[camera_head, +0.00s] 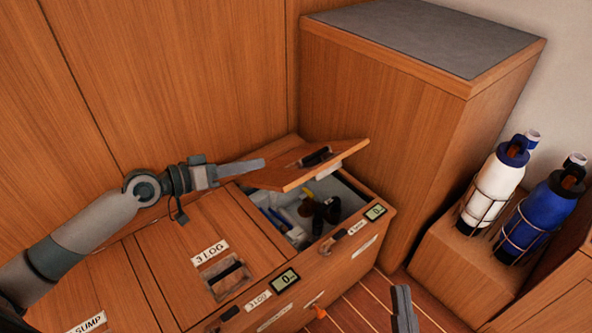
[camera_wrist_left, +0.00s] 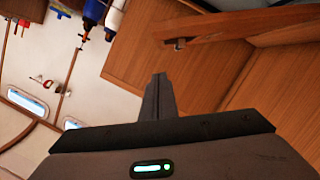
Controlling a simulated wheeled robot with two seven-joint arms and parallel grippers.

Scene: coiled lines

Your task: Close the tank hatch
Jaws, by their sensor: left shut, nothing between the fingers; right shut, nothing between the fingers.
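The tank hatch (camera_head: 310,166) is a wooden lid, raised and tilted over an open compartment (camera_head: 345,190) at the right end of a wooden locker. A dark recessed handle shows on the lid's upper face. My left gripper (camera_head: 258,164) is shut and empty, just left of the lid's back edge; I cannot tell whether it touches. In the left wrist view, the shut fingers (camera_wrist_left: 158,82) point toward the open room, and what looks like the lid's wooden edge (camera_wrist_left: 225,30) is above right. My right gripper (camera_head: 404,306) is shut and empty at the bottom, right of the locker.
Dark and pale items (camera_head: 310,212) sit inside the compartment. A tall wooden cabinet (camera_head: 400,120) stands behind right. White (camera_head: 490,185) and blue (camera_head: 540,215) bottles stand in wire holders at the right.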

